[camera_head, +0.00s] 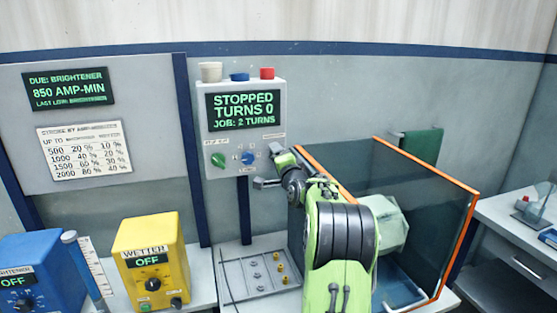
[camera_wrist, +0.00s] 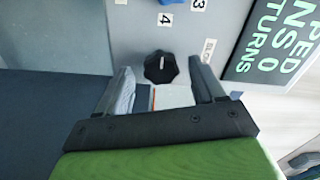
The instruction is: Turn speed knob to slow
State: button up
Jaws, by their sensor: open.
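A black faceted knob (camera_wrist: 160,67) sits on the grey control box in the wrist view, with a small label (camera_wrist: 208,48) beside it that is too blurred to read surely. My gripper (camera_wrist: 161,71) is open, its fingers on either side of the knob with a gap at each side; contact cannot be told. In the head view my arm hides this knob. The control box (camera_head: 281,102) has a display (camera_head: 243,110) reading STOPPED, TURNS 0, JOB: 2 TURNS. A green knob (camera_head: 218,160) and a blue numbered knob (camera_head: 248,157) sit below the display.
White, blue and red caps (camera_head: 267,73) top the box. A yellow WETTER unit (camera_head: 150,257) and a blue unit (camera_head: 40,270), both reading OFF, stand left. A metal tray (camera_head: 240,286) lies below the box. An orange-edged clear panel (camera_head: 458,235) stands close right of my arm.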

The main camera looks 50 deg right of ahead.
jog(key=b+v, duration=0.2)
jog(key=v, duration=1.3)
jog(key=shift+s+a+b, duration=0.15)
jog(key=shift+s+b, duration=0.2)
jog(key=shift+b, duration=0.05)
jog(key=w+a+f+n+g+y+p, duration=0.1)
jog(key=a+n+g+y, duration=0.3)
jog(key=a, duration=0.7)
jog(key=w+a+f+n+t+y+p, duration=0.1)
jog(key=a+f+n+y, duration=0.15)
jog(key=a+n, duration=0.6)
jog(key=s+a+f+n+g+y, duration=0.1)
jog(key=s+a+f+n+g, duration=0.2)
jog(key=s+a, duration=0.4)
jog(key=s+a+f+n+g+y+p, duration=0.1)
jog(key=s+a+f+n+g, duration=0.2)
jog(key=s+a, duration=0.5)
jog(key=s+n+g, duration=0.1)
jog(key=s+n, duration=0.1)
jog(key=s, duration=0.3)
jog(key=shift+f, duration=0.25)
